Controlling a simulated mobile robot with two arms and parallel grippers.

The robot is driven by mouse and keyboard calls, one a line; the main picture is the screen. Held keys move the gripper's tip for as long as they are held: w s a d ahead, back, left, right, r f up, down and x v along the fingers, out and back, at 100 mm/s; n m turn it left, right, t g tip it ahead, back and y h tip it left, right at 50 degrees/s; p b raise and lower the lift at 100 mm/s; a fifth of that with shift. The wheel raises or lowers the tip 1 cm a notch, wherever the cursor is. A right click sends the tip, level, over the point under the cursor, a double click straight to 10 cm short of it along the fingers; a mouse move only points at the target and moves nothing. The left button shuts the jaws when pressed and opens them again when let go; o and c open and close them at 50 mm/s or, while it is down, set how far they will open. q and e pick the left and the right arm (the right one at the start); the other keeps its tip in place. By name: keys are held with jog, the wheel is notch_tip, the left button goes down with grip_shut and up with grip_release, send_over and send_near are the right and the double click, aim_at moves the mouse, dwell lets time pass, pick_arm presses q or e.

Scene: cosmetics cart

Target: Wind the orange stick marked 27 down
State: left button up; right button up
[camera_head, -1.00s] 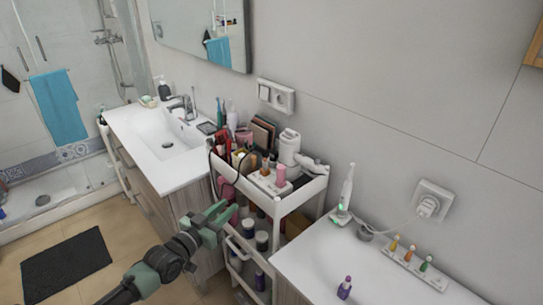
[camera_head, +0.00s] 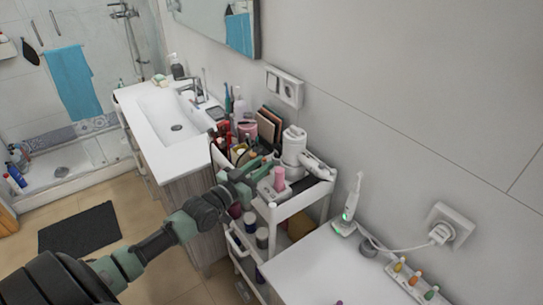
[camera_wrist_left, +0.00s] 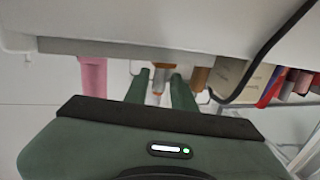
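My left gripper (camera_head: 262,170) reaches over the top tray of the white cart (camera_head: 296,200) from the left. In the left wrist view, its two green fingers (camera_wrist_left: 161,88) are apart, with a small stick with an orange-brown part (camera_wrist_left: 158,76) between or just beyond their tips. Small gaps show beside it, so the fingers do not look closed on it. No number is readable. A pink stick (camera_head: 279,178) stands to the right of the gripper; it also shows in the left wrist view (camera_wrist_left: 92,75). The gripper hides the orange stick in the head view. My right gripper is not in view.
A white hair dryer (camera_head: 294,146) stands behind the pink stick. Red and dark cosmetics (camera_head: 224,138) crowd the tray's left. A black cable (camera_wrist_left: 265,60) hangs close by in the wrist view. A white counter (camera_head: 320,268) is at the lower right, the sink (camera_head: 165,120) left.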

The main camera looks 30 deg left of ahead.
pick_arm(q)
jog(key=w, duration=0.2)
jog(key=shift+w+d, duration=0.2)
jog(key=shift+w, duration=0.2)
jog(key=shift+w+d+f+p, duration=0.1)
jog(key=shift+w+p, duration=0.2)
jog(key=shift+w, duration=0.5)
grip_shut()
jog(key=m+h+b, duration=0.1)
jog(key=h+b, duration=0.1)
jog(key=b, duration=0.2)
jog(key=m+g+h+b, duration=0.1)
jog(key=m+h+b, duration=0.1)
jog(key=b, duration=0.2)
jog(key=d+m+g+h+b, duration=0.1)
jog(key=h+b, duration=0.1)
jog(key=b, duration=0.3)
jog(key=shift+s+h, duration=0.2)
jog(key=shift+h, duration=0.1)
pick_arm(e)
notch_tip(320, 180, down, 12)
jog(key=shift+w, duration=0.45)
pick_arm(q)
jog(key=shift+d, duration=0.1)
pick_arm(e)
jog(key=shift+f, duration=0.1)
